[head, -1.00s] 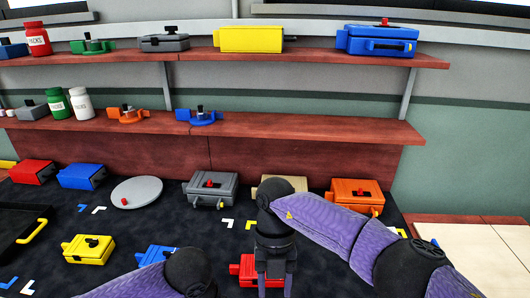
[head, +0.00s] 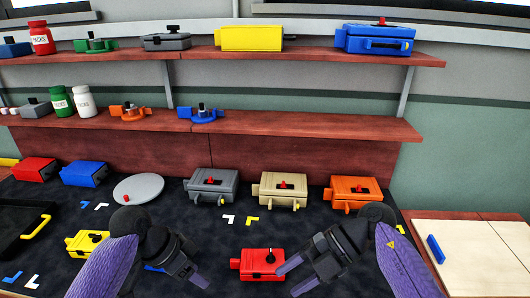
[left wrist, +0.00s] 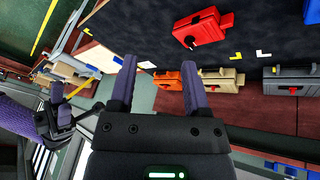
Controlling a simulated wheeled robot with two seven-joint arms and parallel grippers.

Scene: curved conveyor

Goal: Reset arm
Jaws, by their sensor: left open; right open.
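My left gripper (head: 203,279) is open and empty above the dark mat, left of the red box (head: 258,264). In the left wrist view my left gripper (left wrist: 158,75) shows two spread fingers with nothing between them. My right gripper (head: 287,279) is open, its fingers apart just right of the red box, with no object held. The red box also shows in the left wrist view (left wrist: 198,30). A blue box behind my left gripper is mostly hidden.
Grey (head: 211,187), beige (head: 280,190) and orange (head: 353,194) boxes stand along the mat's back. A yellow box (head: 84,242) is partly behind my left arm. A pale board (head: 478,262) with a blue piece (head: 436,249) lies at right. Two loaded shelves (head: 330,128) hang behind.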

